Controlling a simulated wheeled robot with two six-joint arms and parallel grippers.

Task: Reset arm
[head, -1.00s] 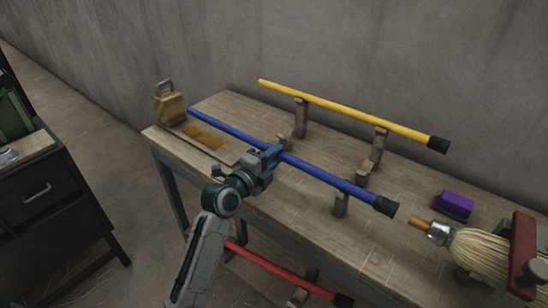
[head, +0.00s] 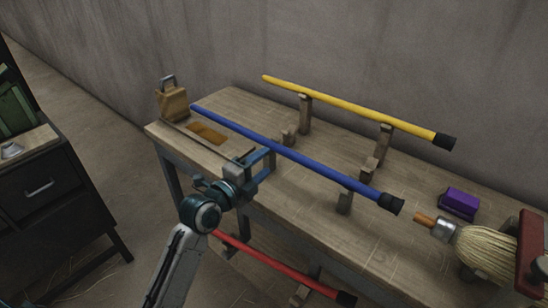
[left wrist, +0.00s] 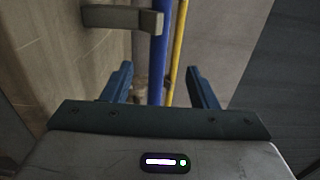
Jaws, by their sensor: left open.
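My left gripper (head: 262,171) is open beside the blue broom handle (head: 300,157), on its near side and apart from it. In the left wrist view the two fingers (left wrist: 160,82) stand spread, with the blue handle (left wrist: 158,50) and the yellow handle (left wrist: 178,50) beyond them. The blue handle lies across wooden supports on the workbench (head: 235,105), its black end at the right. My right gripper is not in view.
A yellow handle (head: 350,110) rests on supports behind. A red handle (head: 270,262) lies lower, in front of the bench. A straw broom head (head: 490,250), a purple block (head: 460,202) and a wooden block with a metal handle (head: 172,104) are on the bench. A dark cabinet (head: 70,210) stands left.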

